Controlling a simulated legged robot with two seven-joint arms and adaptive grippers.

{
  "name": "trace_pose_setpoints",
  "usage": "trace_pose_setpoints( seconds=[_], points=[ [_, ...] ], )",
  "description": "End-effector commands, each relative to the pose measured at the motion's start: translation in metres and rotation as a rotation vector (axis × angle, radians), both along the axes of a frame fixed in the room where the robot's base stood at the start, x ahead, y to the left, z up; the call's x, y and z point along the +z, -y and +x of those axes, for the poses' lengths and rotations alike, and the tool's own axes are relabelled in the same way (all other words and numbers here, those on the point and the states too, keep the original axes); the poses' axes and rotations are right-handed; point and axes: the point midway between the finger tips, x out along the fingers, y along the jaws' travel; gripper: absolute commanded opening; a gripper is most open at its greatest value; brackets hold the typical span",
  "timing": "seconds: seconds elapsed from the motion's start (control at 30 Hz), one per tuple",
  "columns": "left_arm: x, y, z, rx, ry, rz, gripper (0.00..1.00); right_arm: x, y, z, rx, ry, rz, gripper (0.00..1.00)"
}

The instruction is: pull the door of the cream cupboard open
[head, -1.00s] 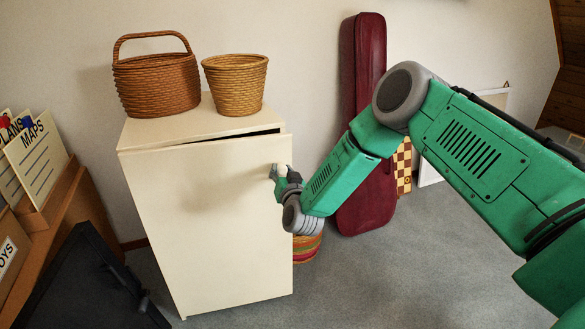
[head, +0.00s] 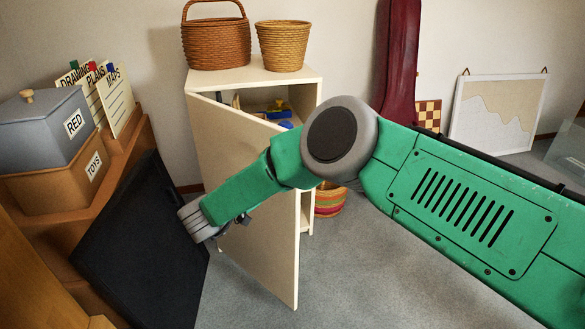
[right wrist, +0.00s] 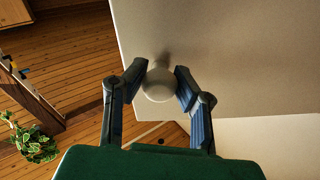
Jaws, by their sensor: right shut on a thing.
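The cream cupboard (head: 252,77) stands against the back wall in the head view. Its door (head: 272,225) is swung wide out toward me, hinged on the left. Several items, some of them blue, show on a shelf inside. In the right wrist view, the round pale knob (right wrist: 159,84) on the door (right wrist: 210,50) sits between the two fingers of my right gripper (right wrist: 160,88), which is shut on it. My left gripper is not in view.
Two wicker baskets (head: 216,42) (head: 283,46) stand on the cupboard. A black panel (head: 140,245) leans at the left, close to my right wrist. Boxes and files (head: 115,92) stand behind it. A striped basket (head: 329,199) is on the floor behind my arm.

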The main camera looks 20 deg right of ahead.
Motion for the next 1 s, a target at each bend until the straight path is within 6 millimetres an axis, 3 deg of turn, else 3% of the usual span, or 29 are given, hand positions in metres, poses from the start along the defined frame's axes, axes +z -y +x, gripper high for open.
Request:
trace_pose_setpoints(
  seconds=[0.1, 0.33, 0.87, 0.9, 0.97, 1.0],
  points=[
    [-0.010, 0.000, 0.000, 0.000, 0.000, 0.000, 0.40, -0.003, -0.021, -0.009, -0.050, 0.003, -0.001, 0.00],
    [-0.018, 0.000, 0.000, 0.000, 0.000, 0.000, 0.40, -0.002, -0.045, -0.018, -0.108, 0.001, -0.004, 0.00],
    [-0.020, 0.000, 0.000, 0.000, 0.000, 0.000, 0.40, 0.000, -0.051, -0.019, -0.124, 0.001, -0.003, 0.00],
    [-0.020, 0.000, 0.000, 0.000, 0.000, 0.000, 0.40, 0.000, -0.051, -0.019, -0.124, 0.001, -0.003, 0.26],
    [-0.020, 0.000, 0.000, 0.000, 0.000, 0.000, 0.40, 0.000, -0.052, -0.019, -0.124, 0.001, -0.003, 0.48],
    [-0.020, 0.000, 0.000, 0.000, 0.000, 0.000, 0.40, 0.000, -0.052, -0.019, -0.124, 0.001, -0.004, 0.49]
  ],
)
